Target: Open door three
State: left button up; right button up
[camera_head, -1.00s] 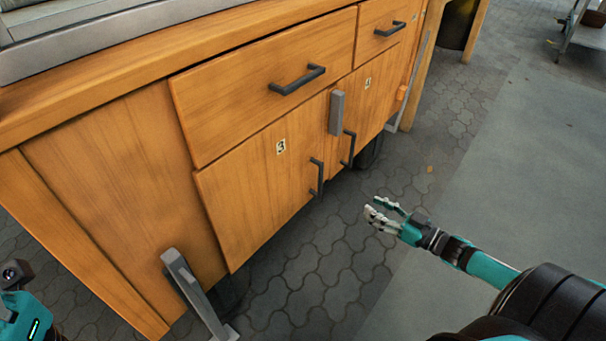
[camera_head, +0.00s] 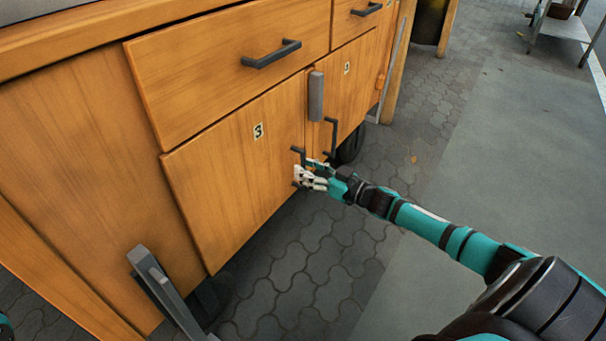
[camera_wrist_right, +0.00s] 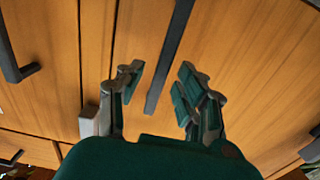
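Door three (camera_head: 230,175), a wooden cabinet door with a "3" label (camera_head: 258,131), is shut. Its dark bar handle (camera_head: 298,151) is on its right side, mostly hidden by my right gripper (camera_head: 306,173) in the head view. In the right wrist view, the handle (camera_wrist_right: 171,55) runs between the two separated fingers of my right gripper (camera_wrist_right: 159,76). The fingers are open, with gaps visible on both sides of the bar. Only a teal sliver of my left arm shows at the lower left; its gripper is out of frame.
The neighbouring door (camera_head: 350,88) has its own handle (camera_head: 332,138) close to my right gripper. A grey upright block (camera_head: 316,96) sits between the doors. A drawer (camera_head: 225,70) is above door three. A grey leg (camera_head: 160,290) stands at the lower left. Paved floor (camera_head: 310,270) in front is clear.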

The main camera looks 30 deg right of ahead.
jog(key=shift+x, duration=0.85)
jog(key=shift+c, duration=0.4)
grip_shut()
